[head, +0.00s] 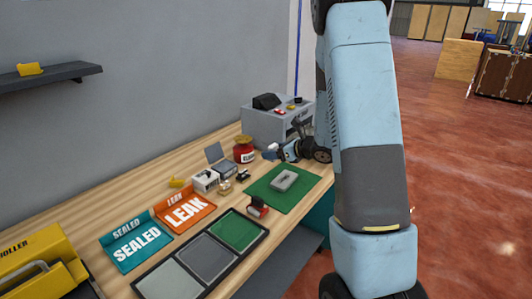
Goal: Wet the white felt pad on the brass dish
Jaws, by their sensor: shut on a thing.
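The brass dish (224,188) looks like a small gold-coloured piece on the wooden bench, in front of the white box. A small pale patch on it may be the white felt pad; it is too small to be sure. My gripper (279,152) is above the bench, right of the red jar and beyond the green mat, apart from the dish. It is shut on a small pale thing (269,152), whose kind I cannot tell. The fingers are tiny here and partly hidden.
A red jar (243,150), white box (205,181) and small black piece (243,175) stand near the dish. A grey block (284,179) lies on the green mat (290,200). A grey machine (262,127) stands behind. Orange LEAK (186,210) and teal SEALED (137,245) trays are left.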

